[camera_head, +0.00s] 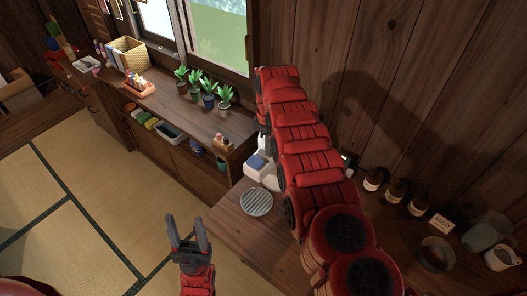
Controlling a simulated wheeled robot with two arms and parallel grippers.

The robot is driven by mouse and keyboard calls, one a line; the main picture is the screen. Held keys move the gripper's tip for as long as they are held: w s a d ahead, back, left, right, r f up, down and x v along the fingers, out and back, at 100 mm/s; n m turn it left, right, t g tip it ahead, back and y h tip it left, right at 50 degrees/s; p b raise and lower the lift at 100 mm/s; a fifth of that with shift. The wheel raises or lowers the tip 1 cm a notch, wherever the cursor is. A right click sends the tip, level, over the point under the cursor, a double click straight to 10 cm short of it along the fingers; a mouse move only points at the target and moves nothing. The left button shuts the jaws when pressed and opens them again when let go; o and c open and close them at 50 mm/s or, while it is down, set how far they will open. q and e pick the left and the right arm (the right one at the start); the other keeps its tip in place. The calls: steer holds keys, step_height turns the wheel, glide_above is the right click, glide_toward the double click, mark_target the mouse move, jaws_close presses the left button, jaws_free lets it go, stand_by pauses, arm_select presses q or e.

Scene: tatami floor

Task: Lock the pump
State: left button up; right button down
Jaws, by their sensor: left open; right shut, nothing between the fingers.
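No pump can be made out for certain. A small white device (261,174) with a blue-grey panel stands on the near wooden counter, partly hidden behind my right arm. My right arm comes up from the bottom right and bends down at its far end. My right gripper (263,146) shows only in part, as a grey piece just above or behind the white device; I cannot tell whether it touches. It is shut and holds nothing. My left gripper (187,232) is open and empty, fingers pointing up in the picture, over the floor left of the counter.
A round slatted disc (257,202) lies on the near counter (236,222). Dark bottles (396,190), a label card (441,222), a glass jar (437,254) and a white mug (502,257) stand at right. Several potted plants (208,101) line the back cabinet. The tatami floor (90,190) is clear.

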steer(key=shift+s+f, duration=0.1)
steer(key=shift+f, duration=0.2)
steer(key=shift+r, duration=0.1)
steer(key=shift+r+p, duration=0.7)
steer(key=shift+r, duration=0.15)
steer(key=shift+r+p, duration=0.65)
steer(key=shift+r, duration=1.9)
